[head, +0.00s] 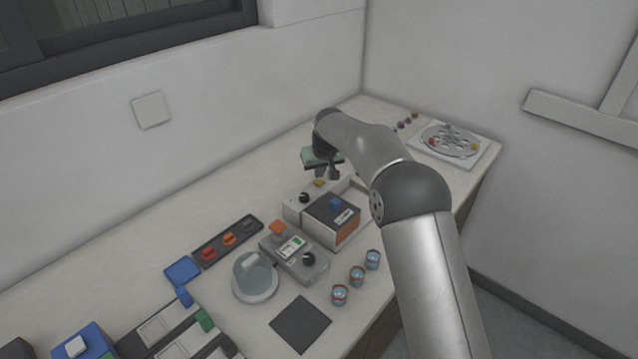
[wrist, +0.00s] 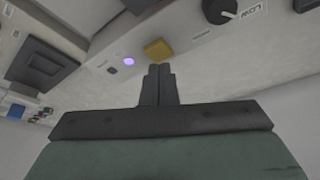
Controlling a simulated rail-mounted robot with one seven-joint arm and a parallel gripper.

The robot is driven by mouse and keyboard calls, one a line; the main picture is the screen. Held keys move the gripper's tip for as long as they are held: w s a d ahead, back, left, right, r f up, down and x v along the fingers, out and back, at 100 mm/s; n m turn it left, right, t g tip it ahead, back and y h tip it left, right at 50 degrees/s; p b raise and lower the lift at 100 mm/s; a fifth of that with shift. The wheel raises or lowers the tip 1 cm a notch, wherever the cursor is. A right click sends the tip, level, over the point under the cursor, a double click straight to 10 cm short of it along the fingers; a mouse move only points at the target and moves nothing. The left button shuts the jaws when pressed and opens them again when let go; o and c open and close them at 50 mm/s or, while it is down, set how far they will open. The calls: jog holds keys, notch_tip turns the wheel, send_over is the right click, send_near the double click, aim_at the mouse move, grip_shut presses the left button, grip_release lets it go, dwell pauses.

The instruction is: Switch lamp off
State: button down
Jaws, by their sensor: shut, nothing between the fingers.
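A pale control box (head: 292,208) stands on the bench below my gripper in the head view. It carries a yellow button (head: 319,182) and a black knob (head: 304,198). In the wrist view the yellow button (wrist: 158,49) sits just beyond my fingertips, with a small lit purple light (wrist: 128,61) to its left. The knob (wrist: 219,10) with a printed label is to its right. My gripper (wrist: 158,68) is shut and empty, pointing at the yellow button. I cannot tell whether it touches the button. No object is clearly recognisable as a lamp.
A dark-topped box with a blue knob (head: 336,204) stands beside the control box. A round plate unit (head: 450,143) is at the far end. A blank square plate (head: 151,110) is on the wall.

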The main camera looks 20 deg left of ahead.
aim_at(320, 182)
jog(key=shift+f+b, duration=0.55)
jog(key=shift+f, duration=0.45)
jog(key=shift+r, duration=0.1)
jog(key=shift+r+p, duration=0.65)
jog(key=shift+r, duration=0.3)
jog(key=shift+r, duration=0.1)
jog(key=shift+r+p, duration=1.7)
jog(key=shift+r, duration=0.75)
